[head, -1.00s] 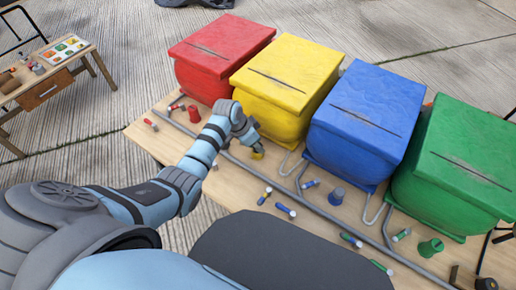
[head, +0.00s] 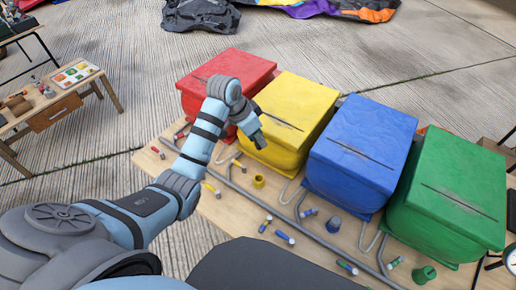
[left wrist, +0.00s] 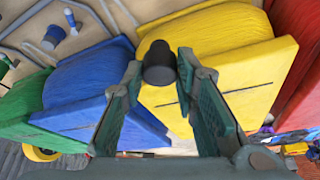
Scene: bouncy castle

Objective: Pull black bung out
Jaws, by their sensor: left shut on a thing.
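My left gripper (head: 258,138) is in front of the yellow box (head: 292,100), raised above the table. In the left wrist view the gripper (left wrist: 160,68) is shut on the black bung (left wrist: 158,62), a short dark cylinder between its fingertips. The bung appears apart from any opening, with the yellow box behind it. In the head view I cannot make out the bung at the fingertips. My right gripper is not in view.
Red (head: 225,75), blue (head: 360,140) and green (head: 455,190) slotted boxes stand in a row on the wooden table (head: 215,210). A grey pipe (head: 270,205) runs in front. A side table (head: 60,95) is at left.

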